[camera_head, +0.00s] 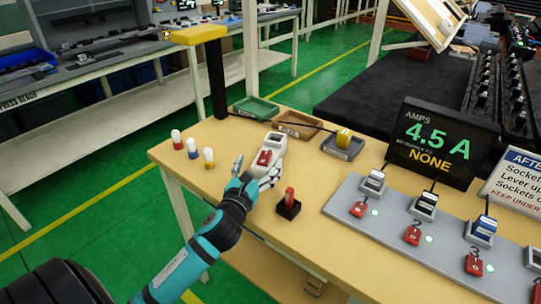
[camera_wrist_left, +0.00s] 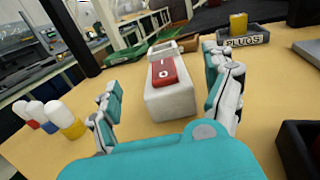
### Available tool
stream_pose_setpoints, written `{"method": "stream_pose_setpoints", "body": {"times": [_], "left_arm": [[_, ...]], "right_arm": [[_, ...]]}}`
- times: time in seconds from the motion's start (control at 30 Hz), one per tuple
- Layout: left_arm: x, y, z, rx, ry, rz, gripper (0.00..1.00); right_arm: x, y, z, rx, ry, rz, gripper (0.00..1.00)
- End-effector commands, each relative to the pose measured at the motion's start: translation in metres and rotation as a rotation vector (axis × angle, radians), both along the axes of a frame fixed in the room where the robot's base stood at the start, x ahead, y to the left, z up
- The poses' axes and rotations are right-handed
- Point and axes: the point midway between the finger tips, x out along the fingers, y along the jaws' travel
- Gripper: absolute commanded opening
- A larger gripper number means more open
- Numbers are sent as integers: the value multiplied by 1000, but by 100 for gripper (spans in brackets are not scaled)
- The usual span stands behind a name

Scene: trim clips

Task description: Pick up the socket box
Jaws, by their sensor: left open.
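The socket box (camera_head: 267,154) is a white block with a red rocker switch marked with a circle on its top. It stands on the wooden table. In the left wrist view the socket box (camera_wrist_left: 170,95) lies ahead of and between the fingers. My left gripper (camera_head: 255,172) is open, its two fingers spread to either side of the box's near end. In the left wrist view the left gripper (camera_wrist_left: 165,100) shows gaps between each finger and the box. My right gripper is not in view.
Several capped pegs (camera_head: 192,148) stand left of the gripper. A black holder with a red piece (camera_head: 289,204) stands at its right. Green (camera_head: 256,108) and brown (camera_head: 298,122) trays and a grey PLUGS tray (camera_head: 343,147) lie behind. A grey panel with switches (camera_head: 400,225) is right.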

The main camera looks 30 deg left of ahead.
Motion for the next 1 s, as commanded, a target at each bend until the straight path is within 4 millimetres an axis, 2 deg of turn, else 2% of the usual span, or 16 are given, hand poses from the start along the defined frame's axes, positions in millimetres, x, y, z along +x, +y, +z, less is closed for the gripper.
{"method": "stream_pose_setpoints", "body": {"times": [0.17,0.4,0.7,1.0], "left_arm": [[17,3,-2,-4,-2,1,85],[49,10,-5,-1,0,1,85],[52,10,-6,-1,0,0,83],[52,10,-6,-1,0,0,44]], "right_arm": [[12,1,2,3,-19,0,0],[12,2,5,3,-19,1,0],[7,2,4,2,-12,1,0],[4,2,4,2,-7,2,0]]}}
